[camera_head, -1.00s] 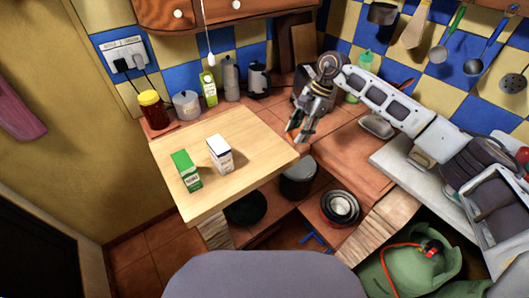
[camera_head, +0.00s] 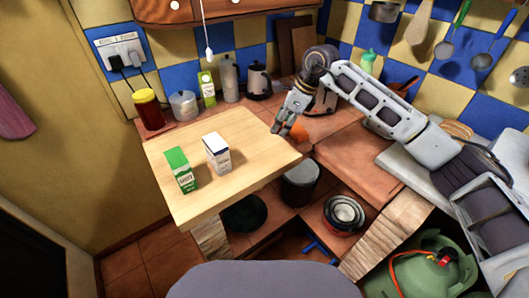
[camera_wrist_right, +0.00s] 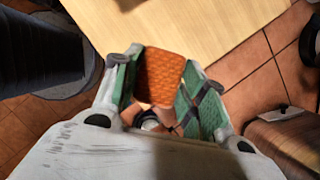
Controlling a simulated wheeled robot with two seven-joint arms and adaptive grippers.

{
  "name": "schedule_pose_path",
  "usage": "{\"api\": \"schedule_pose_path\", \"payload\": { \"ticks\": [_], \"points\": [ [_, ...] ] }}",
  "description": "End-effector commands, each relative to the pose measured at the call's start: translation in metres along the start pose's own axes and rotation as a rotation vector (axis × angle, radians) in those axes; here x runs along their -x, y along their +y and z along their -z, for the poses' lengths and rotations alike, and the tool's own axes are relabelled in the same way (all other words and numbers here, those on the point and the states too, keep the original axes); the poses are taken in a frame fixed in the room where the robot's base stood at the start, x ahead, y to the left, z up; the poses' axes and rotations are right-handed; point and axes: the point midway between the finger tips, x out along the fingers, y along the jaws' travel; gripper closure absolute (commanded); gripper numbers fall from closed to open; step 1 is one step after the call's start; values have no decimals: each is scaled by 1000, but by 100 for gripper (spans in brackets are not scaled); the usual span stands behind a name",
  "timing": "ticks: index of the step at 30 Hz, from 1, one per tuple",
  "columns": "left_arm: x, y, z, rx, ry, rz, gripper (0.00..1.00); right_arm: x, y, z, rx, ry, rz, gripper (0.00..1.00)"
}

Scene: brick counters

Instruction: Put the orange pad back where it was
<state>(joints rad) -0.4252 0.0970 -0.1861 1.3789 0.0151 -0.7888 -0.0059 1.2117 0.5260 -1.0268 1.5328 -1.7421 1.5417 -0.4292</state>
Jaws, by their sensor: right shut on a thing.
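The orange pad (camera_wrist_right: 163,75) sits between the green-padded fingers of my right gripper (camera_wrist_right: 170,90) in the wrist view. That gripper is shut on it. In the head view the pad (camera_head: 298,132) shows as a small orange patch beside my right gripper (camera_head: 283,128), partly hidden by it. The gripper is close to the right back edge of the light wooden board (camera_head: 245,165). I cannot tell whether the pad touches any surface. My left gripper is not in view.
A green carton (camera_head: 181,170) and a white carton (camera_head: 217,153) stand on the board. A red-brown jar (camera_head: 148,110), canister (camera_head: 185,106) and kettle (camera_head: 259,80) stand behind it. A toaster (camera_head: 325,98) is behind the gripper. The board's right half is clear.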

Motion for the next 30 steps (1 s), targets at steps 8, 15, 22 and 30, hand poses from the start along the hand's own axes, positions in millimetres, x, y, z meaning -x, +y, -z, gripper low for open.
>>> {"api": "schedule_pose_path", "payload": {
  "ticks": [8, 15, 22, 30],
  "points": [
    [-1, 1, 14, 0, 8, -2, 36, -6, -1, -15, -169, -2, 72, 80],
    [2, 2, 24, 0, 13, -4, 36, -8, -1, -29, -320, -2, 135, 80],
    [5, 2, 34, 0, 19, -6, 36, -11, 0, -42, -468, -2, 196, 80],
    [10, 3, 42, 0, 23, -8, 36, -11, 0, -53, -603, 0, 253, 80]
  ]
}}
